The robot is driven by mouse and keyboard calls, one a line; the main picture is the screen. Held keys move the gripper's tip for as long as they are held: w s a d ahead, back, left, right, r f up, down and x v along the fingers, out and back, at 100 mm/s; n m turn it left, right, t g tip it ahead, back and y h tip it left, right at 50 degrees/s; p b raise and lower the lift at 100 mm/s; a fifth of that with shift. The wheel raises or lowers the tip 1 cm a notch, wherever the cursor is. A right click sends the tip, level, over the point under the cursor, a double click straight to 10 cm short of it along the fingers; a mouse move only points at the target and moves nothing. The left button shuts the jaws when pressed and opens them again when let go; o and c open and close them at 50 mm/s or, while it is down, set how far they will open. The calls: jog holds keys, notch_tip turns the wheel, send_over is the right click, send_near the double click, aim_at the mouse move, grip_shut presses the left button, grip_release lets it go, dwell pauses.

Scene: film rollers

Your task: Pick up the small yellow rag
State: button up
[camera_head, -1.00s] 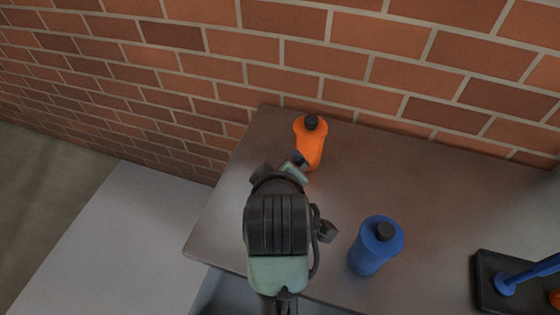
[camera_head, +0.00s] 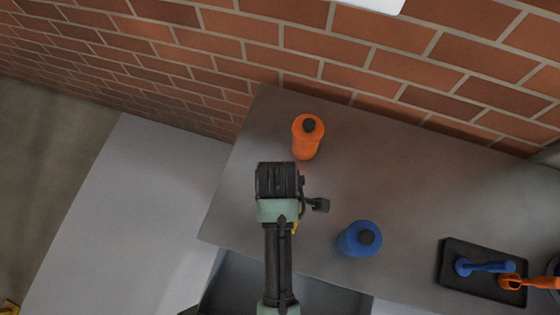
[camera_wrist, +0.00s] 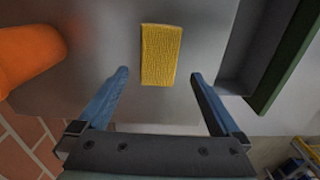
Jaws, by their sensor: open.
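The small yellow rag (camera_wrist: 161,54) lies flat on the grey tabletop in the wrist view, a textured rectangle. In the head view my arm hides most of it; only a small yellow bit (camera_head: 294,228) shows beside the arm. My gripper (camera_wrist: 158,82) is open and empty, its two blue fingers apart. The rag lies between and beyond the fingertips, with no finger seen touching it. In the head view the fingers are hidden under my wrist.
An orange bottle (camera_head: 306,137) stands behind my wrist, near the wall. A blue bottle (camera_head: 359,239) stands to its right front. A black tray (camera_head: 486,291) with blue and orange rollers is at the right. A brick wall (camera_head: 360,60) bounds the table (camera_head: 400,180) at the back.

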jog(key=shift+w+d+f, duration=0.1)
jog(key=shift+f, duration=1.75)
jog(key=shift+d+f, duration=0.1)
jog(key=shift+f, duration=1.75)
jog(key=c, duration=1.2)
